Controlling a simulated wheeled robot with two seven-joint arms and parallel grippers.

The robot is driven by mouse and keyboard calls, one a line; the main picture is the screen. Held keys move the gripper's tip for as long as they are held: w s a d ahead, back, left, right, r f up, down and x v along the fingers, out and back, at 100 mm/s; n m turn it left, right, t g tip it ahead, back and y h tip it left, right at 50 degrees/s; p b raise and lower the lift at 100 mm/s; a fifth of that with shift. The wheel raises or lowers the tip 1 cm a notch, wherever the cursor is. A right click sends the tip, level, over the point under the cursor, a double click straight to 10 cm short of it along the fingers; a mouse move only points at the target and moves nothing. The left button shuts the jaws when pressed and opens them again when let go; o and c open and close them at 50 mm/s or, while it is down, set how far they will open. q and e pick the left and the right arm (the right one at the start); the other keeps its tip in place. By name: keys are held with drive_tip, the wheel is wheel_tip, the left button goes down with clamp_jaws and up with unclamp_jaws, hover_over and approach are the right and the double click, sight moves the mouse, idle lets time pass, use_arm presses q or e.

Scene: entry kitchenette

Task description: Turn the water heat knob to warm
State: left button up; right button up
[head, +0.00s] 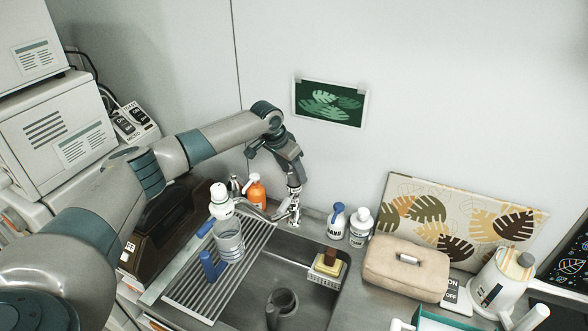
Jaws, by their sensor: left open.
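My left arm reaches from the left across the counter to the back of the sink. My left gripper (292,182) points down over the chrome faucet (277,213) by the back wall. It is open, with its fingertips close around or beside the upright top of the faucet. The heat knob cannot be made out clearly. The gripper covers that spot, so its setting and any contact cannot be told. My right gripper is not in view.
An orange bottle (256,191) stands just left of the gripper. White bottles (361,222) stand to its right. A drying rack (212,283) with a clear bottle (229,240) covers the left of the sink (322,303). A beige case (405,267) lies on the right.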

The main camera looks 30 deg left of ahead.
use_arm(q)
drive_tip(key=shift+x, duration=0.95)
drive_tip(key=c, duration=1)
drive_tip(key=shift+c, duration=0.2)
